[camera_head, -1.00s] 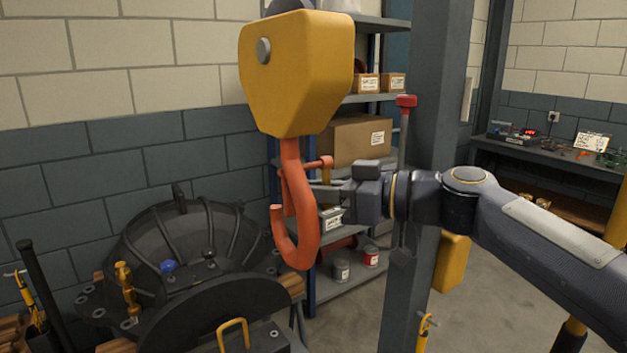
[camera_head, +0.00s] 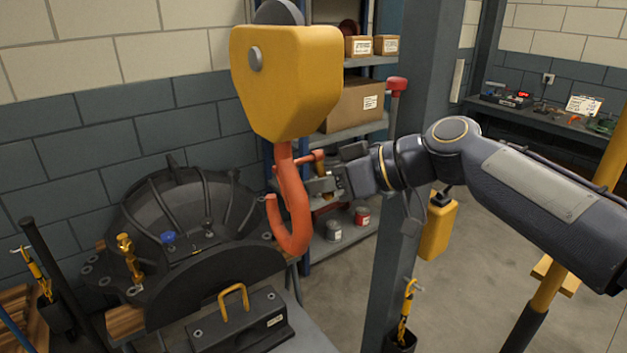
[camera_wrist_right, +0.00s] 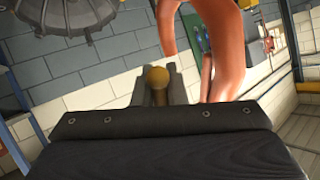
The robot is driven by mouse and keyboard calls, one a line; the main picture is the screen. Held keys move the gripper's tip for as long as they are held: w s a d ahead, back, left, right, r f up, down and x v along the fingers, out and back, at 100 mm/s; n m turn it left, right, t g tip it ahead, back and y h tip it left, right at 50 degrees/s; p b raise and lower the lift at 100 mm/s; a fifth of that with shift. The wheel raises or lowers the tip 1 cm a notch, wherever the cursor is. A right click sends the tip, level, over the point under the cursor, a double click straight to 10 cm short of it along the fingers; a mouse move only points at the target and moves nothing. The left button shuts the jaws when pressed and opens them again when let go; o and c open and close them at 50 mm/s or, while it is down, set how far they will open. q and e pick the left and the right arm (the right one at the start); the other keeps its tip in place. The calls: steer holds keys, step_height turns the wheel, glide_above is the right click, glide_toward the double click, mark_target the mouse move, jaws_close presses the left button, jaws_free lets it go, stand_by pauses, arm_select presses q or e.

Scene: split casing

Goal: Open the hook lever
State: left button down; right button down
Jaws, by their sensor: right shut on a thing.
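The orange-red crane hook (camera_head: 293,228) hangs from a yellow block (camera_head: 285,80), its open mouth facing left. A short red crosspiece (camera_head: 308,157) sticks out to the right of the hook's shank. My right gripper (camera_head: 318,185) comes from the right and sits close beside the shank, just below the crosspiece. In the right wrist view its jaws are shut on a small brownish-yellow knob (camera_wrist_right: 158,78), apparently the lever's end. The hook (camera_wrist_right: 222,45) stands right of the jaws there. The rest of the lever is hard to make out. My left gripper is not in view.
A dark domed casing half (camera_head: 175,225) stands at the lower left, with a dark block with a yellow handle (camera_head: 234,298) before it. Shelves with boxes (camera_head: 355,105) are behind the hook. A grey post (camera_head: 428,90) stands behind my right arm.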

steer(key=c, duration=1.5)
jaws_free()
steer(key=b+v, duration=0.2)
steer(key=v, duration=0.6)
steer(key=shift+f, duration=0.1)
steer(key=s+d+f+m+h, duration=0.3)
steer(key=s+d+f+m, duration=0.1)
steer(key=s+f, duration=0.3)
steer(key=s+d+f+m+t+h, duration=0.1)
steer(key=s+d+f+m+h, duration=0.2)
steer(key=s+f, duration=0.4)
steer(key=s+d+f+m+h, duration=0.2)
steer(key=s+d+f+m, duration=0.4)
steer(key=f, duration=0.9)
steer(key=shift+s+d+f+t+h, duration=0.1)
steer(key=shift+s+d+t+h, duration=0.25)
steer(key=shift+s, duration=0.25)
